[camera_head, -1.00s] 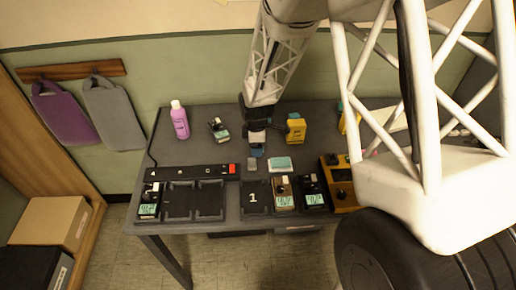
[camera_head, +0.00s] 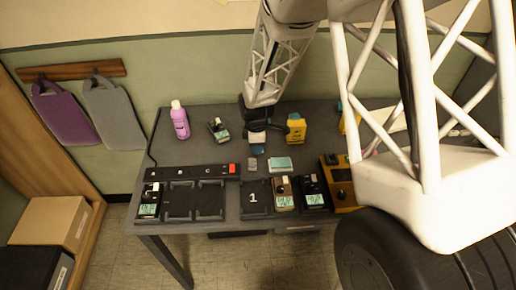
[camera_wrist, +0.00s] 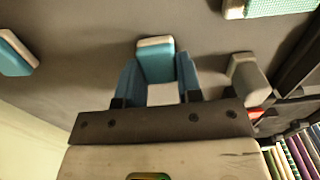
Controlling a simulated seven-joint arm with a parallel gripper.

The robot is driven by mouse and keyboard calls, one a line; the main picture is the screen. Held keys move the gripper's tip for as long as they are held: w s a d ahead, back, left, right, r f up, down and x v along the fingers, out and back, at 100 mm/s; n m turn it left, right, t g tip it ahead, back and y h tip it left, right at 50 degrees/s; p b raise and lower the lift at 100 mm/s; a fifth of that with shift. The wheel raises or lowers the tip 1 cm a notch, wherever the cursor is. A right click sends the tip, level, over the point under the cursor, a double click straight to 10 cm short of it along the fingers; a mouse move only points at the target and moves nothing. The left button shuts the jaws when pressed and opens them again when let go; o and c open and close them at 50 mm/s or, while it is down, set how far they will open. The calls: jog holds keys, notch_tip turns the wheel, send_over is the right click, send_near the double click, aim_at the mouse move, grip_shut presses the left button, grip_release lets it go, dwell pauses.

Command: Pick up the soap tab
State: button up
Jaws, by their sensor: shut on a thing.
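The soap tab (camera_wrist: 156,60), a small block with a blue face and a whitish edge, is between the two blue fingers of my gripper (camera_wrist: 160,80) in the wrist view. The fingers are shut on its sides, and its far end sticks out past them. In the head view my gripper (camera_head: 258,149) is over the back middle of the table; the tab is hard to tell from the blue fingers there.
A grey tab (camera_head: 253,164) and a pale green-topped block (camera_head: 280,164) lie just in front of my gripper. A yellow container (camera_head: 296,129) stands close at right. A purple bottle (camera_head: 180,120) stands at left. A power strip (camera_head: 190,171) and dark trays (camera_head: 195,200) line the front.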

jog(key=shift+r, duration=0.1)
jog(key=shift+r, duration=4.9)
